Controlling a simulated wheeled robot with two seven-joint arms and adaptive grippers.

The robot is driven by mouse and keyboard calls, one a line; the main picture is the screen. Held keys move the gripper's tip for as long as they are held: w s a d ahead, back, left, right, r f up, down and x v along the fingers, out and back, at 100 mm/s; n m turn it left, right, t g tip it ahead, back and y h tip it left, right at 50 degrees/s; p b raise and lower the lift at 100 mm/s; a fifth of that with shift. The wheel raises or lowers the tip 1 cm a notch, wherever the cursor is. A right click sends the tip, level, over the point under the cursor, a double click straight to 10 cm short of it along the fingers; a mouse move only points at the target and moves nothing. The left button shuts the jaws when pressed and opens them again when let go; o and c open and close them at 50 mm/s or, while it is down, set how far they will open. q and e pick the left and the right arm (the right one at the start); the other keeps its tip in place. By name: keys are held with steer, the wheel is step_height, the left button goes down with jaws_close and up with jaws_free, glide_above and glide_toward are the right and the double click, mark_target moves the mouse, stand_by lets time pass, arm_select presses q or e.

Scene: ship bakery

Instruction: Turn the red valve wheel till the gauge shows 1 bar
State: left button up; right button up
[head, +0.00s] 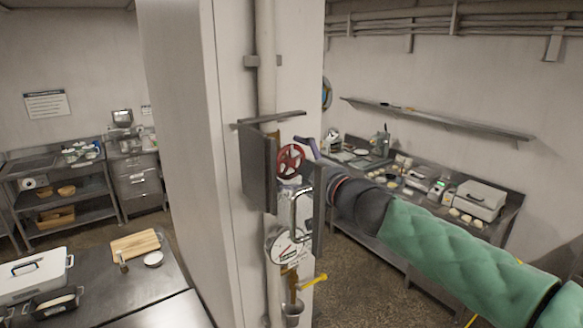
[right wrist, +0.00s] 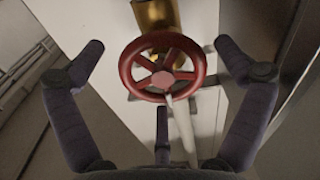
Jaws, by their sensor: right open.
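The red valve wheel (head: 290,161) is mounted on the pipe at the column, beside a dark metal panel (head: 258,172). In the right wrist view the wheel (right wrist: 163,68) shows nearly whole, with a brass body behind it. My right gripper (head: 308,150) is close to the wheel. Its fingers (right wrist: 162,50) are spread wide on both sides of the rim and apart from it, with a third finger below. The round white gauge (head: 287,246) sits lower on the pipe; its reading is too small to tell. My left gripper is not in view.
A flat plate (head: 272,118) juts out above the wheel. A chrome handle (head: 302,214) and a yellow lever (head: 314,281) are below it. A small bucket (head: 292,314) hangs under the pipe. A laden steel counter (head: 408,232) stands behind my right arm.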

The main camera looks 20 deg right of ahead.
steer(key=shift+w+a, duration=0.2)
steer(key=shift+w, duration=0.3)
steer(key=c, duration=0.9)
steer(key=shift+f, duration=0.1)
steer(key=shift+c, duration=0.8)
